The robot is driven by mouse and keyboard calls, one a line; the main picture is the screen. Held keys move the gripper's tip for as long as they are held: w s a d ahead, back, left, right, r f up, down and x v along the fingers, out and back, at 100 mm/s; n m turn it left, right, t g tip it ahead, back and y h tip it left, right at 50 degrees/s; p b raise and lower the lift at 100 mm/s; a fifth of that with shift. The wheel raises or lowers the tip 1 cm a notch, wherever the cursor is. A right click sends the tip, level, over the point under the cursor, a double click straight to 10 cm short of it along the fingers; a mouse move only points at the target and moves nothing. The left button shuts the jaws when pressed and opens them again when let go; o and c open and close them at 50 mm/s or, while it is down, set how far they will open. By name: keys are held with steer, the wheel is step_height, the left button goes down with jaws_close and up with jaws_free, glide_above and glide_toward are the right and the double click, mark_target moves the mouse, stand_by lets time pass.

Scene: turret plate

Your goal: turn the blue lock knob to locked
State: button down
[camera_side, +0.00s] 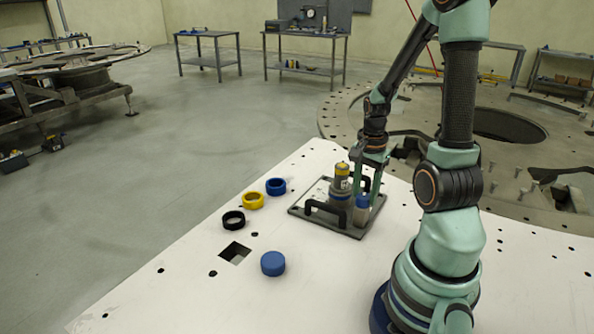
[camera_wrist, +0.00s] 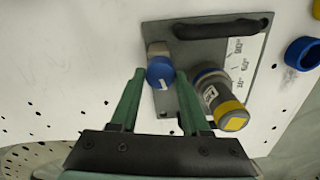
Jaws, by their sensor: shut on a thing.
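The blue lock knob (camera_side: 361,202) stands upright on a grey plate (camera_side: 352,231), beside a taller grey turret with a yellow top (camera_side: 341,183). In the wrist view the blue knob (camera_wrist: 160,70) sits between the tips of my gripper (camera_wrist: 160,74), which is shut on it. A small white mark shows on the knob's face, near its lower edge. In the side view my gripper (camera_side: 367,190) reaches down to the knob from above. I cannot tell from the marks which setting the knob is at.
The plate has black handles; one (camera_side: 325,207) is at its near side. A printed scale (camera_wrist: 238,62) lies beside the turret. Blue (camera_side: 276,186), yellow (camera_side: 253,200) and black (camera_side: 233,220) rings and a blue cap (camera_side: 272,263) lie left on the white table, near a square hole (camera_side: 235,253).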

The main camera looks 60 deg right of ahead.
mark_target(365, 196)
steer(key=shift+m, duration=1.5)
steer(key=shift+c, duration=1.8)
jaws_free()
step_height(365, 196, up, 12)
